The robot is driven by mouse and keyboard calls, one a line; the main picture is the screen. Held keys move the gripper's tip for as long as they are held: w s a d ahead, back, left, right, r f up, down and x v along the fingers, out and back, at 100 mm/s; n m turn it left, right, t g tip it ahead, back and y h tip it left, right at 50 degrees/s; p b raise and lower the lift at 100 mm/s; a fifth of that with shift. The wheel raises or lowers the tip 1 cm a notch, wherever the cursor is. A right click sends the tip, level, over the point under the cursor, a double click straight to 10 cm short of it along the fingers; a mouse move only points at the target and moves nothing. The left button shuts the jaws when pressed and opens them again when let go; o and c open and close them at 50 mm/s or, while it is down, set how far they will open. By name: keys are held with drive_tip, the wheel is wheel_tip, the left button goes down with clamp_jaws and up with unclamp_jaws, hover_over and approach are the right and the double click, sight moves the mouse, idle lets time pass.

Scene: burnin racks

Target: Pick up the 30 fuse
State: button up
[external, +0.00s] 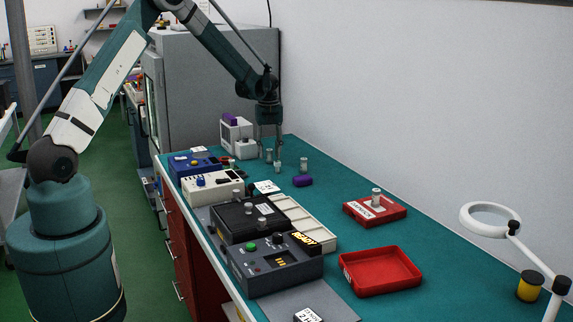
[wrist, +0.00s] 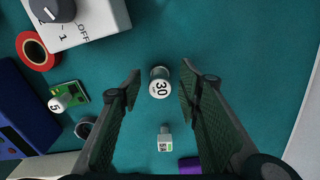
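The 30 fuse (wrist: 160,88) is a small pale cylinder with a white cap marked 30. It stands on the teal bench top in the wrist view, seen from above. My gripper (wrist: 160,76) is open, with one finger on each side of the fuse and a visible gap on both sides. In the external view my gripper (external: 269,145) points down over the back of the bench, above a few small cylinders. I cannot tell which of them there is the 30 fuse.
A small piece with a green label (wrist: 165,138) and a purple object (wrist: 190,163) lie nearby. A fuse marked 5 (wrist: 59,104), a red tape roll (wrist: 38,51) and a white box with a knob (wrist: 85,18) are at left. A red tray (external: 380,270) is further forward.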

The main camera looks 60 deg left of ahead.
drive_tip(key=shift+f, duration=0.5)
drive_tip(key=c, duration=1)
